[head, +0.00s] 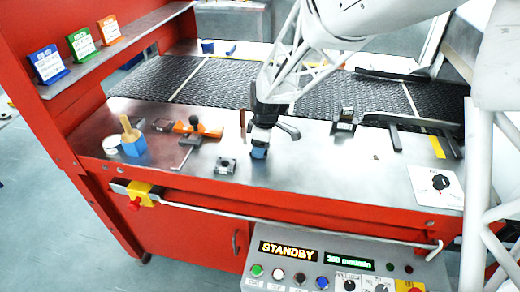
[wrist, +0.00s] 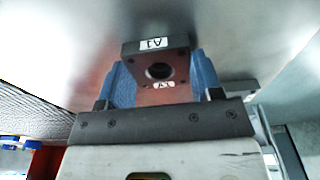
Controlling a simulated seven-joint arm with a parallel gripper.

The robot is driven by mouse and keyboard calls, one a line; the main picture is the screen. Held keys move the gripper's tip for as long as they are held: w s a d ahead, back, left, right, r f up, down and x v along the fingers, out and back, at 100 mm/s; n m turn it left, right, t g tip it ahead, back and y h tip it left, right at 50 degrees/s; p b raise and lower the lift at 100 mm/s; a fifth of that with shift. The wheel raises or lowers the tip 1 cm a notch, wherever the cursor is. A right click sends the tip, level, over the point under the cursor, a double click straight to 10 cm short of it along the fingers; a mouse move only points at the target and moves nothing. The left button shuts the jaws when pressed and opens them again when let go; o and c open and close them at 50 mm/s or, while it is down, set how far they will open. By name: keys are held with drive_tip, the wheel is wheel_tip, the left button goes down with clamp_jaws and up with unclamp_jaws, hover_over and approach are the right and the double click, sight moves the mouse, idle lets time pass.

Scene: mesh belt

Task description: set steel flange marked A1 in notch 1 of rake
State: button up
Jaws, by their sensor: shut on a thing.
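My gripper (head: 259,153) is low over the steel bench top, near its front middle.
A small square grey block (head: 226,165) lies left of my gripper. Farther left are an orange and black fixture (head: 197,129) and a blue pot with a wooden handle (head: 133,144). A dark block (head: 346,121) stands right. The black mesh belt (head: 150,80) runs behind.

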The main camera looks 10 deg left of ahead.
drive_tip(key=shift+r, duration=0.15)
drive_tip(key=shift+r, duration=0.9)
drive_tip(key=shift+s+d+r, duration=0.15)
drive_tip(key=shift+s+r, duration=0.05)
drive_tip(key=shift+r, duration=0.6)
drive_tip(key=s+d, duration=0.2)
drive_tip(key=s, duration=0.2)
drive_tip(key=s+d+r, duration=0.1)
drive_tip(key=s+d, duration=0.1)
drive_tip(key=s, duration=0.3)
drive_tip(key=s+d, duration=0.3)
drive_tip(key=s, duration=0.1)
drive_tip(key=shift+s+r, duration=0.15)
drive_tip(key=shift+s, duration=0.25)
drive_tip(key=shift+d, duration=0.1)
drive_tip(key=shift+w, duration=0.1)
